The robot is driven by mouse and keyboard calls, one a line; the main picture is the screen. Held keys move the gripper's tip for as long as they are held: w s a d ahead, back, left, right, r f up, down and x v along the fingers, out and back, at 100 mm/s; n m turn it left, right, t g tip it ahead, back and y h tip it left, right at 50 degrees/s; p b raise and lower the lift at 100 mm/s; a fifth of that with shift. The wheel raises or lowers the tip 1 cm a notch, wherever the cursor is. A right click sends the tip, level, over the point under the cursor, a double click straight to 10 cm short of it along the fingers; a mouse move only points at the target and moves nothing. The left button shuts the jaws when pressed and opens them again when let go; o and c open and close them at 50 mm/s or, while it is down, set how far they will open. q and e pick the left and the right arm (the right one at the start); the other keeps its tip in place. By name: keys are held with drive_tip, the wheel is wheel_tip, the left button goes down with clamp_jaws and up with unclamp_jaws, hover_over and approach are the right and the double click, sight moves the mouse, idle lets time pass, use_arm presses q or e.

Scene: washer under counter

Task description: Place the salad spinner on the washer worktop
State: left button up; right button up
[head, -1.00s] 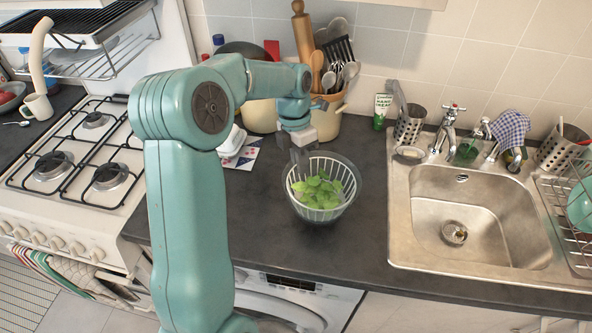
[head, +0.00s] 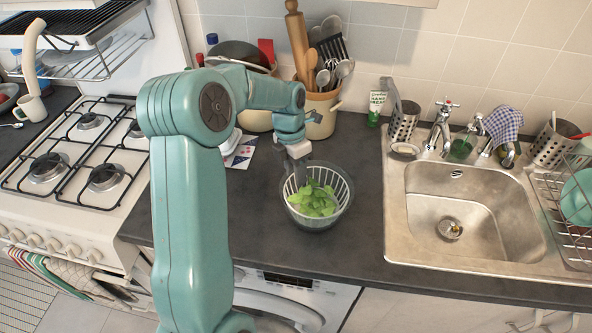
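The salad spinner (head: 335,213) is a clear bowl with a white slatted basket and green leaves in it. It rests upright on the dark worktop (head: 260,215) above the washer (head: 290,300). My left gripper (head: 300,180) points down at the spinner's back left rim. Its fingertips overlap the rim in the picture. I cannot tell whether they are closed on it. My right gripper is out of view.
The sink (head: 470,215) is to the right, with a tap (head: 442,125) behind it. The gas hob (head: 75,165) is to the left. A utensil crock (head: 320,112) and a green tube (head: 377,105) stand at the back. The worktop between spinner and sink is clear.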

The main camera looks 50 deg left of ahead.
use_arm(q)
drive_tip(key=shift+r, duration=0.1)
wheel_tip(320, 180, up, 12)
drive_tip(key=a, duration=0.2)
drive_tip(key=shift+a, duration=0.1)
idle(0.7)
